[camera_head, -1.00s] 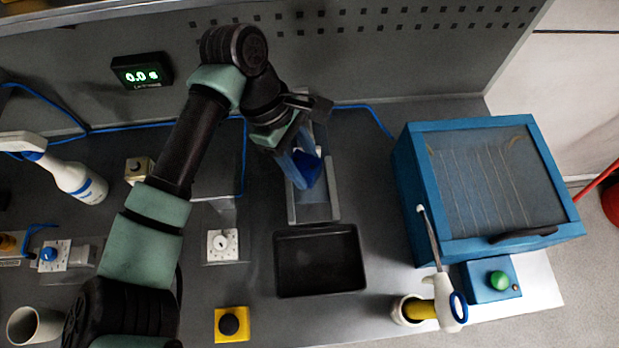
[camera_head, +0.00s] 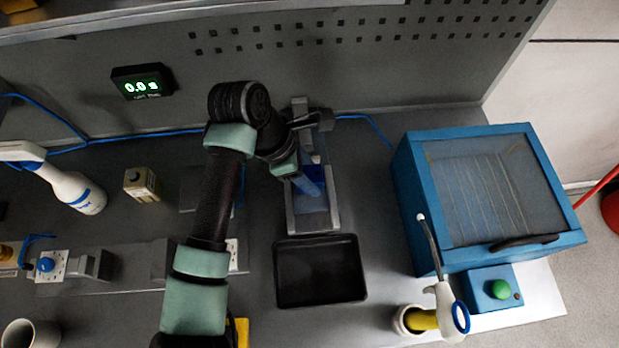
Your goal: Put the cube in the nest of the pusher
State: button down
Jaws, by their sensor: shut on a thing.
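The blue cube (camera_head: 318,173) is in the jaws of my gripper (camera_head: 308,182), over the upper part of a grey open channel (camera_head: 291,216) in the middle of the bench. The gripper is shut on the cube and hides part of it. I cannot tell whether the cube touches the channel floor. No label marks the pusher or its nest; the channel, with a dark part (camera_head: 327,121) at its far end, may be it.
A black tray (camera_head: 320,297) lies just below the channel. A blue box with a clear lid (camera_head: 400,200) stands to the right, with a green button (camera_head: 500,289) before it. A cup holding a tool (camera_head: 404,322) is at the front right.

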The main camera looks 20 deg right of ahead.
jog(key=shift+f, duration=1.6)
jog(key=shift+f, duration=0.2)
jog(key=shift+c, duration=1.6)
grip_release()
jog(key=shift+r, duration=0.15)
